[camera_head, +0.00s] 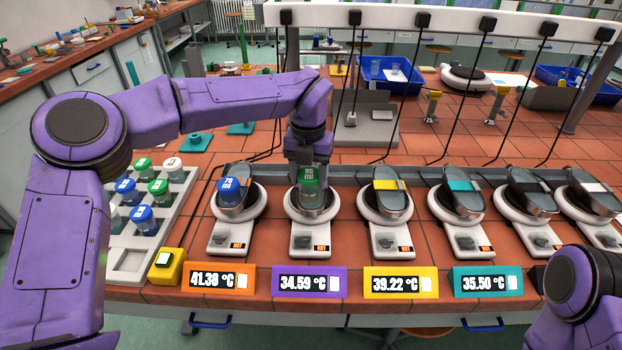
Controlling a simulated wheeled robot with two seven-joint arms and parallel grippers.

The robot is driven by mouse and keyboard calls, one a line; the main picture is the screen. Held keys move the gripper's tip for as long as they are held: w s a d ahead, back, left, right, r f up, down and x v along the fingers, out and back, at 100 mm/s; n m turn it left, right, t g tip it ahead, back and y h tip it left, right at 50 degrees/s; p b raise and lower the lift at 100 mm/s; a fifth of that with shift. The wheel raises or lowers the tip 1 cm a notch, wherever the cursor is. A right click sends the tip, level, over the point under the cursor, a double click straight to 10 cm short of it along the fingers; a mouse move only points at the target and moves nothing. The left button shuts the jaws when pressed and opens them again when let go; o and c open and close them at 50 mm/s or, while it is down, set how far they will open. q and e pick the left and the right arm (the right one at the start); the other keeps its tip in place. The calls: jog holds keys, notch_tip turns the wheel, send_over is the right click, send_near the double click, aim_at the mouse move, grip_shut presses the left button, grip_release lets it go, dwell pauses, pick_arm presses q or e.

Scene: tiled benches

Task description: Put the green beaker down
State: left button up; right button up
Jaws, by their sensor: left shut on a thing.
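The green beaker (308,181), with a white "85 ml" label, is at the second hotplate from the left (313,226), over its round top. My left gripper (308,162) reaches down from above and is shut on the beaker, hiding its upper part. The beaker looks upright. I cannot tell whether its base touches the hotplate or is slightly above it. Of my right arm only a purple part shows at the lower right; its gripper is out of view.
A blue "70 ml" beaker (230,190) is on the left hotplate (232,224). More hotplates stand in a row to the right. A white rack (128,260) with several blue, green and white beakers is at the left, beside a yellow button box (166,266). Black cables hang behind the row.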

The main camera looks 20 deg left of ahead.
aim_at(311, 186)
pick_arm(q)
jog(key=shift+w+d+f, duration=0.1)
jog(key=shift+w+f, duration=0.1)
jog(key=shift+f, duration=0.05)
notch_tip(311, 186, down, 3)
jog(key=shift+r+p, duration=0.1)
jog(key=shift+p, duration=0.35)
jog(key=shift+w+f, duration=0.15)
jog(key=shift+f, duration=0.2)
jog(key=o, duration=1.4)
notch_tip(311, 186, up, 12)
jog(key=shift+r+b, duration=0.15)
jog(key=shift+b, duration=0.75)
